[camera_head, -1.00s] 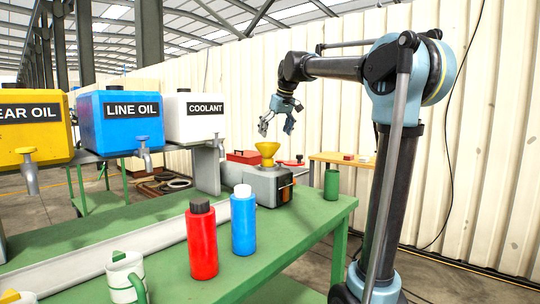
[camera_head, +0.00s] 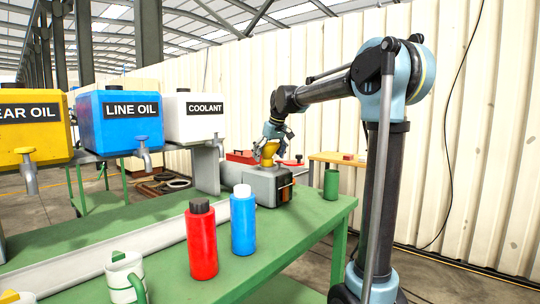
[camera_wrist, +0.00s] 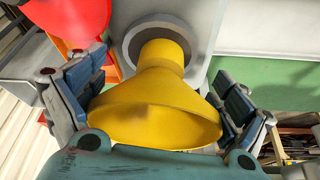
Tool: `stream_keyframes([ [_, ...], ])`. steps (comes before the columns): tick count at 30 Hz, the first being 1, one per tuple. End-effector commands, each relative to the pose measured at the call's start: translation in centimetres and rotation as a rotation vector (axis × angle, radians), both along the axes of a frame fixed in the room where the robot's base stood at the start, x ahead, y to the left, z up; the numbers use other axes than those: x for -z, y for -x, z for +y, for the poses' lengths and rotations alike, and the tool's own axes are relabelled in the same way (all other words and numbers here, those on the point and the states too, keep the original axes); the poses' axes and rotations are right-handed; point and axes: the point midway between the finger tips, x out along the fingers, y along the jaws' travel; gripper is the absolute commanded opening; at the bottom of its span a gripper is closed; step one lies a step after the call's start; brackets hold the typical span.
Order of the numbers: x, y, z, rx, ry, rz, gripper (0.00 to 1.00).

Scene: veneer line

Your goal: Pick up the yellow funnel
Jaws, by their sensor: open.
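The yellow funnel (camera_head: 268,158) stands on top of a grey machine (camera_head: 262,183) at the far end of the green table. In the wrist view the funnel (camera_wrist: 160,95) fills the middle, its narrow end in a dark round opening (camera_wrist: 150,35) of the machine. My gripper (camera_head: 270,148) is at the funnel, partly hiding it in the head view. In the wrist view the gripper's fingers (camera_wrist: 160,105) are open, one on each side of the funnel's cone. I cannot tell whether either finger touches it.
A red bottle (camera_head: 202,240) and a blue bottle (camera_head: 243,220) stand on the green table (camera_head: 310,222). A green cup (camera_head: 331,184) is right of the machine. Blue (camera_head: 120,120) and white (camera_head: 194,118) tanks stand behind, left. A red object (camera_wrist: 75,18) shows close by.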

Motion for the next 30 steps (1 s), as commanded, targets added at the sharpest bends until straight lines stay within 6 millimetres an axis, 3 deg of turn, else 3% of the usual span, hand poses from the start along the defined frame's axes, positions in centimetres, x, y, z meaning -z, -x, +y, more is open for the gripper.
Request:
stream_keyframes([
  [8,0.22,-0.08,0.04,0.0,0.0,0.0,0.91],
  [12,0.22,-0.1,-0.01,0.001,0.0,0.0,0.62],
  [30,0.19,-0.11,-0.11,0.002,0.0,0.0,0.55],
])
